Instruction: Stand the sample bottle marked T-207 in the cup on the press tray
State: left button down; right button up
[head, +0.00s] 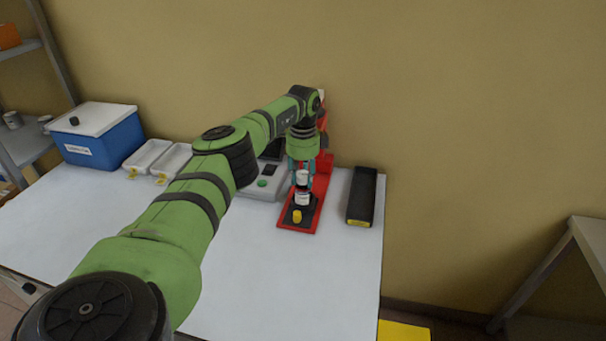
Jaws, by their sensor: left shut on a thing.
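A small dark bottle with a white cap and a white label (303,198) is upright over the red press tray (284,226). Its marking is too small to read. My left gripper (302,168) points down from above and is shut on the bottle at its white cap. The teal fingers are partly hidden by the wrist and the red press behind. I cannot tell whether the bottle's base touches the tray or sits in a cup. A small yellow cylinder (297,216) is on the tray's dark pad, in front of the bottle. My right gripper is not in view.
A grey device with a green button (262,184) stands left of the press. White bins (147,155) and a blue cooler box (103,137) are at the back left. The white table's front is clear.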

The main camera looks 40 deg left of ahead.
pick_arm(q)
jog(key=shift+f, duration=0.2)
jog(key=c, duration=0.8)
grip_release()
jog(key=shift+r, duration=0.55)
notch_tip(320, 180, up, 12)
jog(key=b, duration=0.2)
jog(key=shift+f, duration=0.25)
